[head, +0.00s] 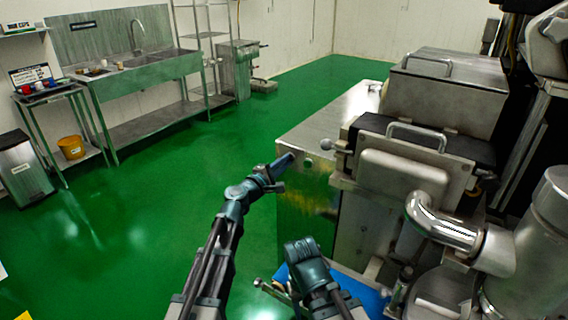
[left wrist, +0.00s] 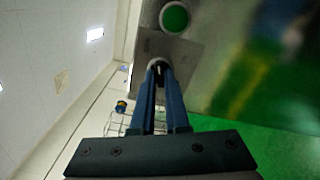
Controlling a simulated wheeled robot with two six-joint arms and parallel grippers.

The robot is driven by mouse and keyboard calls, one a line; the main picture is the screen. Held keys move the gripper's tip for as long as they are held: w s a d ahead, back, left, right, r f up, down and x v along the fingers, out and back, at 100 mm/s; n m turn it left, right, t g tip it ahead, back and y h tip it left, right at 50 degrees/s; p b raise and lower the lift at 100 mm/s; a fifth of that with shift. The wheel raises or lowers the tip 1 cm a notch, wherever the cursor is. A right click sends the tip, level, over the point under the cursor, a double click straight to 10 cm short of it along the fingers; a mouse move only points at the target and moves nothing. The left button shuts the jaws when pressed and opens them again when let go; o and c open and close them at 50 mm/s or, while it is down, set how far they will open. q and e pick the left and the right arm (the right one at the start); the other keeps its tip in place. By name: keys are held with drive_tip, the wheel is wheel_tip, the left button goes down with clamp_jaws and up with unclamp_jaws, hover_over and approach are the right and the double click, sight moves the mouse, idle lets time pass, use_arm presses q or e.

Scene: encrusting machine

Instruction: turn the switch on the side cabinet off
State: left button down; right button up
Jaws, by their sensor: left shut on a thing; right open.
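The metal side cabinet (head: 307,205) stands in the middle of the head view. My left gripper (head: 288,159) is at the cabinet's upper left edge. In the left wrist view, the blue fingers of my left gripper (left wrist: 158,70) are shut on a small dark switch (left wrist: 157,65) in front of a grey plate (left wrist: 182,52). The fingers hide most of the switch, so its turn position cannot be read. A round green button (left wrist: 174,17) sits just above it on the plate. My right gripper (head: 302,248) is low in the head view, apart from the switch; its fingers show poorly.
The large metal machine with a curved pipe (head: 445,228) fills the right side. A sink bench (head: 145,75), a small side table (head: 50,95) and a yellow bucket (head: 71,147) stand far left. The green floor (head: 150,215) between is clear.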

use_arm(q)
drive_tip(key=shift+n, duration=1.8)
drive_tip(key=c, duration=0.9)
unclamp_jaws()
drive_tip(key=v, duration=1.3)
drive_tip(key=shift+s+a, duration=0.25)
drive_tip(key=shift+s, duration=0.1)
